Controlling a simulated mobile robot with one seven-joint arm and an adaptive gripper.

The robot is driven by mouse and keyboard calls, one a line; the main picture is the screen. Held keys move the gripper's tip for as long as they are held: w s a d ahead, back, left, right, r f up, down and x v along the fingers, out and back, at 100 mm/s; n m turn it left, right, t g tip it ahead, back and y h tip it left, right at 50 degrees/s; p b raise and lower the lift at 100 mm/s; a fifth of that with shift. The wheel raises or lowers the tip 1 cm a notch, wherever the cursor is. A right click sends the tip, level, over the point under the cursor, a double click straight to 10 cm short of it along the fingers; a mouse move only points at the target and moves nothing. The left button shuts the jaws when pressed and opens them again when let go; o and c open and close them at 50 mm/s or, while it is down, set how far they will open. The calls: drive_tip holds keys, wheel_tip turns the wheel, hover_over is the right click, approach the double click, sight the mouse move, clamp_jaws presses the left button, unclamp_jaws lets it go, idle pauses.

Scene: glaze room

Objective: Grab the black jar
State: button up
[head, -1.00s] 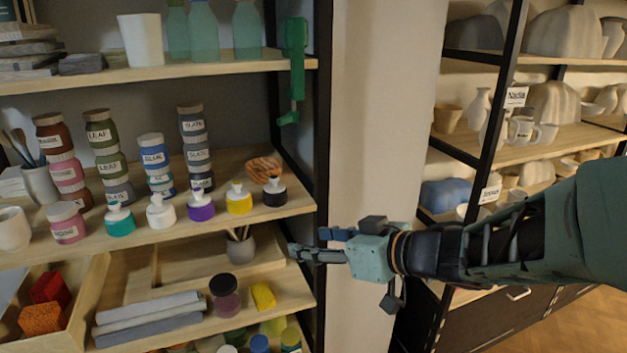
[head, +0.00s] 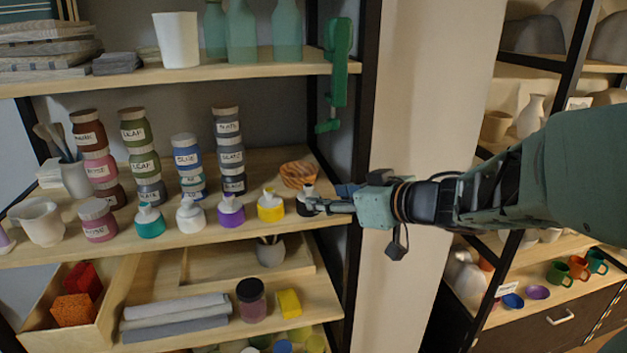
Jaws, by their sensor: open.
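The black jar (head: 302,209) is small, with a pale cap, and stands at the right end of a row of colored jars on the middle shelf. My gripper (head: 318,206) reaches in from the right, level with the jar, with its fingers pointing left. The fingers are open and overlap the jar's right side in the head view. They hide part of it, and I cannot tell whether they touch it.
A yellow jar (head: 271,206) stands just left of the black jar, then a purple jar (head: 231,212). A brown striped bowl (head: 297,174) is close behind. The dark shelf post (head: 362,100) rises beside my gripper. Stacked labeled jars (head: 231,155) stand farther back.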

sight(308, 194)
drive_tip(key=b+x, duration=0.1)
drive_tip(key=x, duration=0.3)
drive_tip(key=shift+d+f+b, duration=0.1)
drive_tip(key=shift+f+b, duration=0.1)
drive_tip(key=shift+b, duration=0.15)
drive_tip(key=b+x, duration=0.4)
drive_tip(key=shift+d+f, duration=0.2)
drive_tip(key=shift+f, duration=0.2)
drive_tip(key=shift+w+a, duration=0.35)
drive_tip(key=shift+w, duration=0.1)
drive_tip(key=shift+r, duration=0.1)
clamp_jaws()
